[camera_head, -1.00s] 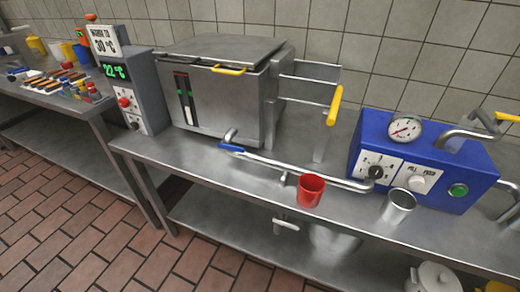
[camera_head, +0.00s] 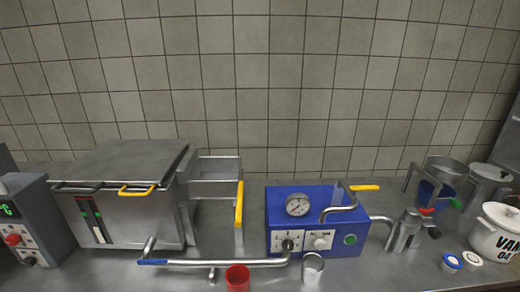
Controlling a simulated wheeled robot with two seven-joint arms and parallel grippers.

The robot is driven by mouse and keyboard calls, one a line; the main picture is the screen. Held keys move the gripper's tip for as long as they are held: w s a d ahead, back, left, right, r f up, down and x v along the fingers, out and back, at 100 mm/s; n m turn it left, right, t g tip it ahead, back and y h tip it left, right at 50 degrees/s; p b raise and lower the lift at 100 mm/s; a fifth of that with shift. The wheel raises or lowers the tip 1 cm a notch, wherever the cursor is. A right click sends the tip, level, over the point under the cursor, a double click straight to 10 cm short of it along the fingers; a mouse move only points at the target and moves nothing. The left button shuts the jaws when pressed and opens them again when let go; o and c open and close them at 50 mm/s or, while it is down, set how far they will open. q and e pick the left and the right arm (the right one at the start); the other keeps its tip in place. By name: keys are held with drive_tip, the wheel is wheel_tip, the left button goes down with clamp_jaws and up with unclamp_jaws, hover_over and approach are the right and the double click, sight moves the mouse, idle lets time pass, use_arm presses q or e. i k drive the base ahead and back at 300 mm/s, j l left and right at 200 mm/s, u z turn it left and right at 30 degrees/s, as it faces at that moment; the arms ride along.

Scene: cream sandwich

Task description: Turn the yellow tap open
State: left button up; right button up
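Other yellow parts show: a handle on the front of the steel fryer (camera_head: 136,190) and an upright yellow grip (camera_head: 239,204) on the wire basket frame. I cannot tell for certain which one is the yellow tap. Neither of my grippers is in view.
A long steel pipe with a blue end (camera_head: 152,262) runs along the counter front. A red cup (camera_head: 238,279) and a metal cup (camera_head: 313,268) stand near it. Pots, a white pot (camera_head: 497,232) and small jars crowd the right. A tiled wall closes the back.

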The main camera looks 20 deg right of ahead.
sight(353, 190)
drive_tip(key=z, duration=1.55)
drive_tip(key=i+l+u, duration=0.1)
drive_tip(key=l+u, duration=0.15)
drive_tip(key=u, duration=0.15)
drive_tip(key=l+u, duration=0.25)
drive_tip(key=u, duration=0.15)
drive_tip(key=i+l+u, duration=0.1)
drive_tip(key=l+u, duration=0.15)
drive_tip(key=u, duration=0.15)
